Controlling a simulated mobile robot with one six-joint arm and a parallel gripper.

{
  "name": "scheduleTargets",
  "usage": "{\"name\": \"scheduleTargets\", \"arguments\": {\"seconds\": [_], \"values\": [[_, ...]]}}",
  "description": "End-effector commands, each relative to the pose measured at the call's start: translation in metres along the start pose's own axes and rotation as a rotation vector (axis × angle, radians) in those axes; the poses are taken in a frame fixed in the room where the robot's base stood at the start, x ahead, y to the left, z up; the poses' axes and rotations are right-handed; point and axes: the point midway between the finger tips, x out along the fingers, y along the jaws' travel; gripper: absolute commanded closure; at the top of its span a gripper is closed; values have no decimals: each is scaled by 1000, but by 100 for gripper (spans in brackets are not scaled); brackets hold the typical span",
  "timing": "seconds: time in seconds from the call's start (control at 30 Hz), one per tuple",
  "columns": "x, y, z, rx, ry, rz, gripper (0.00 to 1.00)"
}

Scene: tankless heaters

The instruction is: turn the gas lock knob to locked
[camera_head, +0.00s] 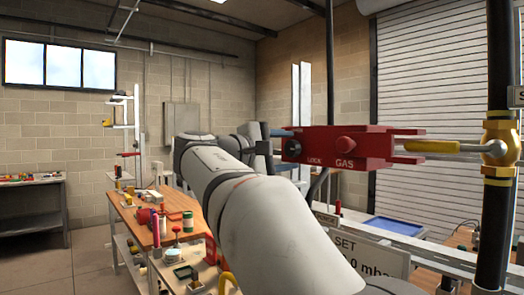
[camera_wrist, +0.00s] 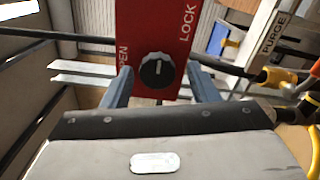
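The gas lock knob (camera_wrist: 157,70) is black and round with a pale pointer mark. It sits on a red box (camera_wrist: 153,25) lettered OPEN on the left and LOCK on the right in the wrist view. The pointer mark looks roughly upright there, between the two words. My gripper (camera_wrist: 159,76) is open, with one blue-grey finger on each side of the knob and visible gaps. In the head view the red box (camera_head: 375,146) reads LOCK and GAS, and my gripper is at its left end, partly hidden by my arm.
A yellow-handled lever (camera_head: 430,146) and a brass valve (camera_head: 500,147) on a black vertical pipe are right of the box. A wooden bench (camera_head: 140,222) with small items stands below left. A PURGE sign (camera_wrist: 275,32) shows at right in the wrist view.

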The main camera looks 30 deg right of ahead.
Motion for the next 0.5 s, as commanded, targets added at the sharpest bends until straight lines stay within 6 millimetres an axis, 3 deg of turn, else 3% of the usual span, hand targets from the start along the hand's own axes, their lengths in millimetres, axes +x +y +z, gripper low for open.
{"name": "scheduleTargets", "arguments": {"seconds": [0.27, 0.5], "values": [[-1, 2, 1, 2, 0, 3, 45], [-30, 2, 0, 3, 4, 4, 45]]}}
